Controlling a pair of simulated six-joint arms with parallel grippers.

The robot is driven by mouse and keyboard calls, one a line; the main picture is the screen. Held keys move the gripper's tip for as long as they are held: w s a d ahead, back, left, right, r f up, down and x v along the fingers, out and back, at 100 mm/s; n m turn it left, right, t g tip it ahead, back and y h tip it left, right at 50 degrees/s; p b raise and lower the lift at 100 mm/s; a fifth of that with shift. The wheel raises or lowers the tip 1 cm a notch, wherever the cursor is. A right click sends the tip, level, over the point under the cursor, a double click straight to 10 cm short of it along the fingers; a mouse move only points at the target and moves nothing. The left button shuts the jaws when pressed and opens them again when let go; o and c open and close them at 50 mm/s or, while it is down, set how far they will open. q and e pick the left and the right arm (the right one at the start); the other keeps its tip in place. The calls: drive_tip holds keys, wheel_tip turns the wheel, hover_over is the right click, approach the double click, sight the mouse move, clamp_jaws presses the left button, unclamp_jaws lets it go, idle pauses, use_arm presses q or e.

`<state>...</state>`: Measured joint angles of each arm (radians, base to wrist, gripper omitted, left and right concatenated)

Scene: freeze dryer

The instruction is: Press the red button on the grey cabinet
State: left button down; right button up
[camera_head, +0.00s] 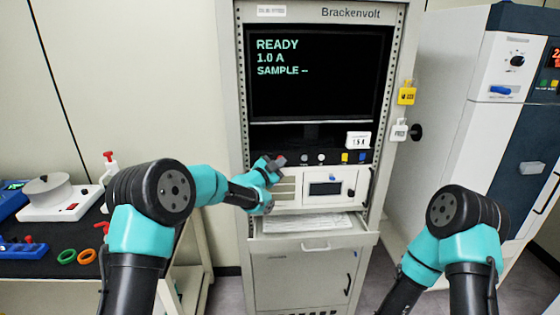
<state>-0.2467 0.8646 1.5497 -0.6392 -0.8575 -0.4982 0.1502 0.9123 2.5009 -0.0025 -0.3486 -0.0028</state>
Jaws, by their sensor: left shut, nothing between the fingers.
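The grey cabinet (246,110) stands upright in the middle, with a lit screen (318,85) reading READY, 1.0 A, SAMPLE --. I see no red button on the cabinet; my left gripper covers the left end of that row. My left gripper (278,162) is shut and empty, with its tips at or just in front of the row. I cannot tell whether it touches the panel. My right gripper is out of view.
A black-topped bench (40,275) at left holds a white device (60,203), coloured rings and blue items. A drawer (310,243) with a white keyboard-like slab juts out below the panel. Yellow and white tags hang on the cabinet's right side. A large white machine (505,130) stands at right.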

use_arm(q)
drive_tip(key=shift+s, duration=0.15)
drive_tip(key=shift+s+d, duration=0.15)
drive_tip(key=shift+s, duration=1.3)
drive_tip(key=shift+s+d, duration=0.1)
drive_tip(key=shift+s, duration=1.3)
drive_tip(key=s+a+f+n+g+y, duration=0.25)
drive_tip(key=s+a+f, duration=0.2)
drive_tip(key=f, duration=0.55)
drive_tip(key=s+a+f+n+g+y, duration=0.15)
drive_tip(key=s+a+f+n, duration=0.3)
drive_tip(key=f, duration=0.45)
drive_tip(key=s+a+f+n+g+y, duration=0.1)
drive_tip(key=s+a+f+n+y, duration=0.25)
drive_tip(key=f, duration=0.65)
drive_tip(key=s+a+f+n+g, duration=0.2)
drive_tip(key=s+a+f+g, duration=0.1)
drive_tip(key=s, duration=0.7)
drive_tip(key=s+a+f+n+g+y, duration=0.1)
drive_tip(key=s+a+f+n+g, duration=0.1)
drive_tip(key=s+f, duration=0.4)
drive_tip(key=s+a+f+n+g, duration=0.3)
drive_tip(key=s+a+f+g, duration=0.1)
drive_tip(key=s, duration=1)
drive_tip(key=shift+a+f, duration=0.35)
drive_tip(key=shift+a, duration=0.05)
